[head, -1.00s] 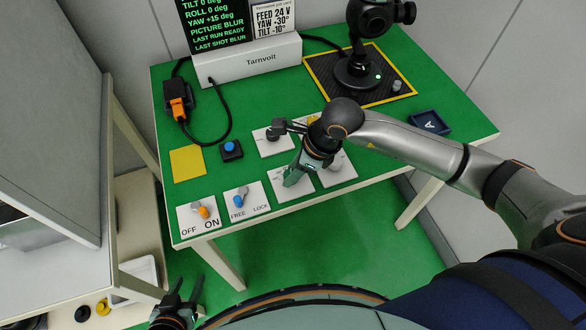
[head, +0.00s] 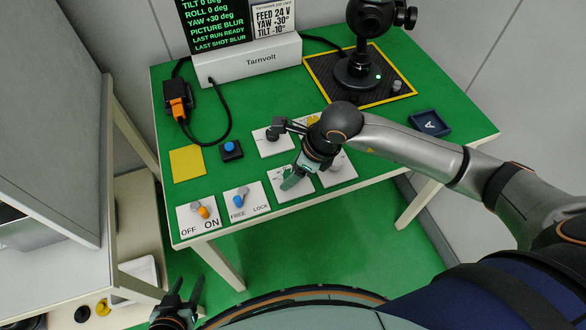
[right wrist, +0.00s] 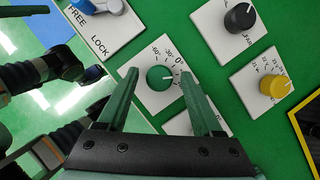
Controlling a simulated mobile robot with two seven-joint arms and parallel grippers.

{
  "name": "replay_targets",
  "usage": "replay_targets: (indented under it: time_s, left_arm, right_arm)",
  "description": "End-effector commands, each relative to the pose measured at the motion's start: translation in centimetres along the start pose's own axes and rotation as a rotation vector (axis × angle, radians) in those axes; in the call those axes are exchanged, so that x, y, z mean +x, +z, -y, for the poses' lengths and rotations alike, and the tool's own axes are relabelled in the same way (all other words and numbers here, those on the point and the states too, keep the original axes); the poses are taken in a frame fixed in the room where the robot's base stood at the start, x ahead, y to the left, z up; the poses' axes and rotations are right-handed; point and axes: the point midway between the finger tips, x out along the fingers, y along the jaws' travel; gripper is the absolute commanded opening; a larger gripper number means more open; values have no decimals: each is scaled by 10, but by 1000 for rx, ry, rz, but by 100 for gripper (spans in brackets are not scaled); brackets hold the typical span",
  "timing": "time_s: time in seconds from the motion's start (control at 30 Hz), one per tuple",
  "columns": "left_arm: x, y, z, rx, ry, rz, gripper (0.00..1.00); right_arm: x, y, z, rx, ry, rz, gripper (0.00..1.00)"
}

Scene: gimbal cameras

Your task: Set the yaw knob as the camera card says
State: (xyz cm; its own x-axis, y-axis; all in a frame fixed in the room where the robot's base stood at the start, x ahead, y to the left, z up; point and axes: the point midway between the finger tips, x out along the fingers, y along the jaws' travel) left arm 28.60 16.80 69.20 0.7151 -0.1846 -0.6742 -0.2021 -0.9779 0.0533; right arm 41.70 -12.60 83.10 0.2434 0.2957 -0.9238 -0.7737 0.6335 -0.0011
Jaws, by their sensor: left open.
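The green knob (right wrist: 160,77) sits on a white plate (right wrist: 140,97) with angle marks; its white pointer faces right, just past the 0 mark, and my finger hides the marks there. My right gripper (right wrist: 159,72) is open around this knob, with a gap on each side; in the head view, its green fingers (head: 290,179) cover the plate. The card (head: 275,20) reads feed 24 V, yaw +30°, tilt -10°. The screen (head: 213,22) reads tilt 0, roll 0, yaw +30 deg, picture blur. My left gripper (head: 181,302) is open and empty at the bottom, off the table.
A black knob (right wrist: 240,17) and a yellow knob (right wrist: 274,84) are close by. The ON/OFF switch (head: 202,210) and the FREE/LOCK lever (head: 240,199) stand to the left. The gimbal camera (head: 370,17) stands on a yellow-edged mat (head: 330,85). A blue tray (head: 430,123) is at right.

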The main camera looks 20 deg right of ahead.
Motion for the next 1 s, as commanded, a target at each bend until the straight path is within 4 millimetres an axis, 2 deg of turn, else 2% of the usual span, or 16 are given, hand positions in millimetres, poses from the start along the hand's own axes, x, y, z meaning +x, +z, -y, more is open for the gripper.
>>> replay_targets:
  time_s: [0.27, 0.37, 0.47, 0.8, 1.0]
  left_arm:
    - [0, 0, 0, 0, 0, 0, 52]
    - [0, 0, 0, 0, 0, 0, 52]
    - [0, 0, 0, 0, 0, 0, 52]
    - [1, 1, 0, 0, 0, -1, 52]
    - [1, 1, 0, 0, 0, -1, 52]
  right_arm:
    - [0, 0, 0, 0, 1, 0, 72]
    - [-6, 0, 0, -1, -1, 1, 72]
    - [-19, 0, 0, -2, -1, 1, 72]
    - [-92, 0, 1, -2, -4, 2, 72]
    - [-118, 0, 0, -1, -2, 1, 72]
